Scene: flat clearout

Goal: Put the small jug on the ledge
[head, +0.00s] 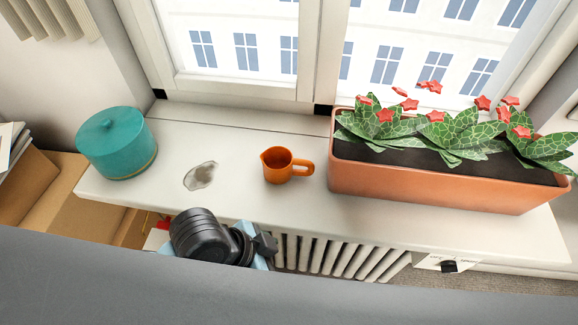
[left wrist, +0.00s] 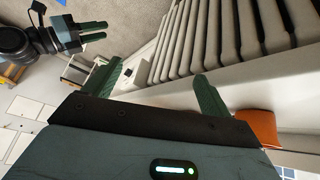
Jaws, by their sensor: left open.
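The small orange jug (head: 285,165) stands upright on the white window ledge (head: 235,150), handle to the right, with nothing touching it. My left gripper (head: 264,243) is in front of the ledge's front edge, by the radiator, apart from the jug and mostly hidden behind my black wrist in the head view. In the left wrist view its two green fingers (left wrist: 158,88) are spread, with nothing between them. My right gripper (left wrist: 85,35) shows at the upper left of the left wrist view; its opening is unclear. The head view does not show it.
A terracotta planter (head: 440,188) with red-flowered plants fills the ledge's right side. A teal lidded tin (head: 117,145) stands at the left end. A grey stain (head: 200,176) lies between tin and jug. The radiator (head: 335,257) is below the ledge. Cardboard boxes (head: 62,200) are at the left.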

